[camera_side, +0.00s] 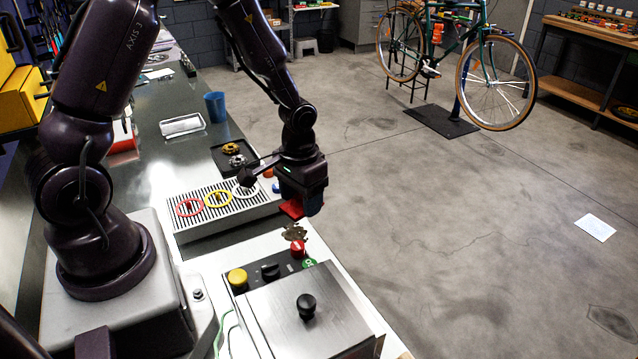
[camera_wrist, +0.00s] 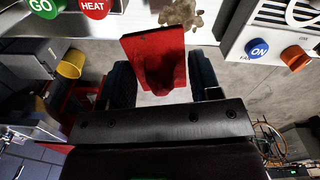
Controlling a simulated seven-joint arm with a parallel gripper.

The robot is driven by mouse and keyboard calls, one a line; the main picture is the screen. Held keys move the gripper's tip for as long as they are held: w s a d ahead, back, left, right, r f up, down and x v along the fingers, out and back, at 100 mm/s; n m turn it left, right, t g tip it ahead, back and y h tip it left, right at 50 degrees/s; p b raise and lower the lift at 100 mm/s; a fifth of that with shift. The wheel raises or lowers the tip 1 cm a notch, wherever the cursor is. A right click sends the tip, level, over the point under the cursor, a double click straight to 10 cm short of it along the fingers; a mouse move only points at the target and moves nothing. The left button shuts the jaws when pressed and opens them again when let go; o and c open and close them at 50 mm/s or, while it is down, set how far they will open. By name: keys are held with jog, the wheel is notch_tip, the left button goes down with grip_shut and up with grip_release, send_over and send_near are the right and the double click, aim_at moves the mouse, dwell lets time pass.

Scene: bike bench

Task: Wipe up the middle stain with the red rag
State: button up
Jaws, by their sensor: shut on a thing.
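My gripper (camera_side: 301,199) is shut on the red rag (camera_side: 291,208) and holds it up near the bench's right edge. In the wrist view the rag (camera_wrist: 155,55) hangs flat between the two dark fingers of my gripper (camera_wrist: 163,82). A ragged brown stain (camera_side: 295,232) lies on the pale bench top just below the rag in the side view, beside the red button. The wrist view shows the stain (camera_wrist: 182,13) beyond the rag's far edge, apart from it. I make out no other stain clearly, so I cannot tell whether this is the middle one.
A slotted grille box (camera_side: 225,225) with red, yellow and white rings stands behind the stain. A steel box (camera_side: 312,315) with a black knob stands in front, beside yellow, red and green buttons. A blue cup (camera_side: 215,107) is farther back. Open floor lies right.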

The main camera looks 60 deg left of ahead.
aim_at(293, 229)
jog(key=a+f+n, duration=0.1)
jog(key=f, duration=0.1)
jog(key=a+f+n, duration=0.1)
jog(key=a+f, duration=0.1)
jog(key=shift+s+a, duration=0.15)
jog(key=shift+s, duration=0.05)
jog(key=shift+w+f, duration=0.1)
jog(key=shift+w, duration=0.05)
jog(key=shift+f, duration=2.15)
jog(key=shift+f, duration=0.6)
jog(key=shift+d, duration=0.2)
jog(key=shift+d, duration=0.6)
jog(key=shift+a, duration=0.15)
jog(key=shift+a, duration=1.3)
